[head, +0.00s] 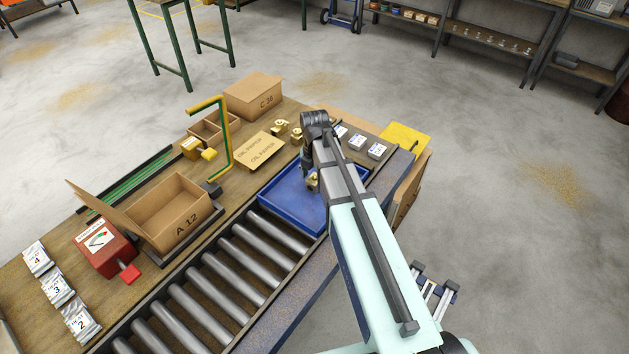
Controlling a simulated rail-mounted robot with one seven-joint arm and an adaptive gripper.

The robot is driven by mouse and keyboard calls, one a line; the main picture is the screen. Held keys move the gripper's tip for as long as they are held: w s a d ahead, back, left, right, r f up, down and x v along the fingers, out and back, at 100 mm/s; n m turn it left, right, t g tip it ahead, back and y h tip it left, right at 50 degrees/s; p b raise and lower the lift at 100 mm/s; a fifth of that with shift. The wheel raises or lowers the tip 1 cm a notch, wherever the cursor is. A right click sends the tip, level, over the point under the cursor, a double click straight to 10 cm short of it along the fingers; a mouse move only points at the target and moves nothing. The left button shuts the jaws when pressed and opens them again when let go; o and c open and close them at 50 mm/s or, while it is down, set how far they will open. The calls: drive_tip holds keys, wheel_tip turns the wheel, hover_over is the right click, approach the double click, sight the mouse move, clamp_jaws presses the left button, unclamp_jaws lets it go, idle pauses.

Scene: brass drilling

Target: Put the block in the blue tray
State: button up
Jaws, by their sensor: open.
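The blue tray (283,208) sits on the bench at the end of the roller conveyor. My gripper (309,174) is over the tray's far right part, pointing down, and its fingers are largely hidden by my arm. It is open. A small brass block (313,182) shows right by the fingertips, within the tray's outline. I cannot tell whether it touches the tray floor or the fingers. Other brass pieces (280,127) stand on the bench behind the tray, beside the oil paper.
The roller conveyor (225,270) runs from the tray toward the front left. The open box A 12 (175,222), a yellow bent stand (225,140), oil paper (262,150) and box C 36 (255,95) stand left and behind. Labelled packs (357,142) lie behind my arm.

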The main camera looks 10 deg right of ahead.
sight(315, 178)
wheel_tip(315, 178, up, 11)
drive_tip(key=b, duration=0.2)
drive_tip(key=shift+f, duration=0.15)
drive_tip(key=shift+b, duration=0.3)
